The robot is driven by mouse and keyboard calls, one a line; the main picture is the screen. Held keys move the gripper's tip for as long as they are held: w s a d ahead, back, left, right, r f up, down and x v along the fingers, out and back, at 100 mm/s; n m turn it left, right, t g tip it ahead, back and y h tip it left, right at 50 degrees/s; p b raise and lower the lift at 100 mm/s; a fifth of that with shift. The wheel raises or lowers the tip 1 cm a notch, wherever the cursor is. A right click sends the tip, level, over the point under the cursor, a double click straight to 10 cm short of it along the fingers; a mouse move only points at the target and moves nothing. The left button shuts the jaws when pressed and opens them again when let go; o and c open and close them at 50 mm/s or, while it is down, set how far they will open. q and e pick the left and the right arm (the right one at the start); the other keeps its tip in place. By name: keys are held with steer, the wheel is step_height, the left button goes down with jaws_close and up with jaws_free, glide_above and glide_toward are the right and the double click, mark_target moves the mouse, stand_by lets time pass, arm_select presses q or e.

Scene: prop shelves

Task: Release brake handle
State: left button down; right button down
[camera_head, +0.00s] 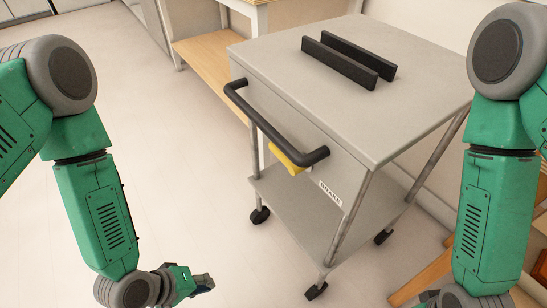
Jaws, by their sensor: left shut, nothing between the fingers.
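A grey wheeled cart (345,75) stands ahead of me, with a black push bar (275,122) along its near left side. A yellow brake handle (285,160) sits below the bar, partly hidden by it. A white label reading BRAKE (329,193) is on the cart's side just right of the handle. My left gripper (205,284) is at the bottom of the view, shut and empty, below and left of the yellow handle and well apart from it.
Two black upright strips (348,60) stand on the cart top. The cart has a lower shelf (295,215) and black casters (259,215). A wooden-shelved table (210,60) stands behind it. A wooden piece (425,284) is at lower right. The floor left of the cart is clear.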

arm_select(q)
steer(key=w+d+r+n+t+h+p, duration=0.2)
steer(key=w+d+r+n+t+h, duration=0.25)
steer(key=w+d+n, duration=0.3)
steer(key=w+r+n+t+h, duration=0.2)
steer(key=r+n+h, duration=0.1)
steer(key=r+n, duration=0.2)
steer(key=w+r+n+t+h+p, duration=0.1)
steer(key=w+r+n+t+h, duration=0.1)
steer(key=r+n, duration=0.4)
steer(key=shift+w+a+r+h+p, duration=0.15)
steer(key=shift+w+a+h+p, duration=0.25)
steer(key=shift+h, duration=0.45)
steer(key=w+d+r+b, duration=0.2)
steer(key=w+d+r, duration=0.3)
steer(key=d+r, duration=0.1)
steer(key=shift+x, duration=0.95)
